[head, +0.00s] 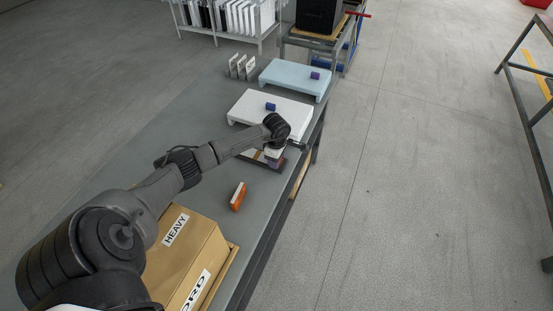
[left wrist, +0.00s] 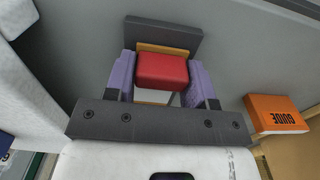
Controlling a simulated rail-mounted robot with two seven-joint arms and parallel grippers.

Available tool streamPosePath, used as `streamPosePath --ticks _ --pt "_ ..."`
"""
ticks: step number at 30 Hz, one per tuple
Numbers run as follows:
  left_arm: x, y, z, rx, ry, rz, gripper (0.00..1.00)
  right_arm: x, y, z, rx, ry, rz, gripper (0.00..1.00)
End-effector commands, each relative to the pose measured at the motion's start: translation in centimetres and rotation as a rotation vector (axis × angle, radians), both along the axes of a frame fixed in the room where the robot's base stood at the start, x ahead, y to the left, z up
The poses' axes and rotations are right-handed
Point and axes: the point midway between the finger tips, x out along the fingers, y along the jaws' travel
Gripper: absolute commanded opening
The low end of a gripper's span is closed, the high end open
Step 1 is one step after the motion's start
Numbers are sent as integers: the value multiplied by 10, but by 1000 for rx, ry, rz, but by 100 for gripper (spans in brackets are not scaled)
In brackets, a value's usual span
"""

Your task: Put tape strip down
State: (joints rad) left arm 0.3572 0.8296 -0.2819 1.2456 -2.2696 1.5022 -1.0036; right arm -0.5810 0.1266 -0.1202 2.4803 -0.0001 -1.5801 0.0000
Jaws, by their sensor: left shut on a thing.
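My left gripper (head: 274,152) is low over the table, just in front of the near white platform. In the left wrist view, its purple fingers (left wrist: 162,75) are shut on a red block-shaped thing (left wrist: 162,68). A yellow-brown edge and a dark grey holder (left wrist: 165,36) show just behind the red thing, and a white part shows below it. I cannot tell whether the red thing touches the holder, nor which piece is the tape strip. My right gripper is in neither view.
An orange box (head: 238,197), marked GUIDE in the left wrist view (left wrist: 274,114), stands nearer. A carton marked HEAVY (head: 190,250) is at the near end. The table's left side is clear.

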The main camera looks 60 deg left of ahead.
Motion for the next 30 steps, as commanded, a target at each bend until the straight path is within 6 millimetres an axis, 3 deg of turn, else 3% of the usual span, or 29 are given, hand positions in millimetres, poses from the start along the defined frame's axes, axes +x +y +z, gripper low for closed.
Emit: streamPosePath --ticks 12,13,20,30 --pt "0 1 -6 2 0 0 27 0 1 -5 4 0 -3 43" --pt "0 0 -4 2 0 0 53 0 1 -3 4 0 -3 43" --pt "0 0 -4 1 0 0 75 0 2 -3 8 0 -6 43" --pt "0 0 2 1 -1 0 75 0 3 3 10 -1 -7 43"
